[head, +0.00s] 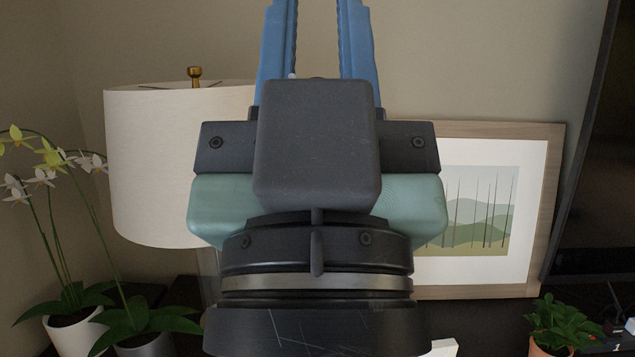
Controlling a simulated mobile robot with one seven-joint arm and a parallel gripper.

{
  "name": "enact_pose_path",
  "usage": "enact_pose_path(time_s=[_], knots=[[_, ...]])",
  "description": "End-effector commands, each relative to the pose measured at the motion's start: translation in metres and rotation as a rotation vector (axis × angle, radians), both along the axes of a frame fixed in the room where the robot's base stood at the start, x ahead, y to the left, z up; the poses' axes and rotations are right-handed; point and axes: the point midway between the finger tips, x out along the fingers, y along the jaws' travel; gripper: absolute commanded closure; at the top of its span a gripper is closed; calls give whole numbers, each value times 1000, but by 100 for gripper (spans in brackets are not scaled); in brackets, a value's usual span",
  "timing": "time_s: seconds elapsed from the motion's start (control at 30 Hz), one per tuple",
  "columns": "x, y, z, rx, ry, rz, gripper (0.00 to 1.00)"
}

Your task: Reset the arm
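My gripper (317,22) fills the middle of the head view, close to the camera and pointing up. Its two blue fingers run to the top edge, and their tips are cut off. A gap with bare wall behind shows between the fingers, so it is open. I see nothing held in the visible part. The dark grey gripper body and the pale green part below it hide much of the scene behind.
A lamp with a white shade (150,165) stands behind on the left, beside potted orchids (75,300). A framed landscape picture (545,190) leans at the right, with a small green plant (562,325) before it. A dark screen (605,150) borders the right edge.

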Motion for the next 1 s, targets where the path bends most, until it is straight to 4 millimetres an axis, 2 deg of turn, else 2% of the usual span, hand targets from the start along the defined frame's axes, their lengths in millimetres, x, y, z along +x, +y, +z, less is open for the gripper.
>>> enact_pose_path(time_s=[0.03,0.1,0.3,0.5,0.67,1.0], knots=[[0,0,34,1,1,1,74],[0,0,56,0,1,1,74],[1,0,118,1,2,2,74],[1,1,164,0,2,3,74],[1,1,179,0,2,3,74],[1,1,180,0,2,3,74]])
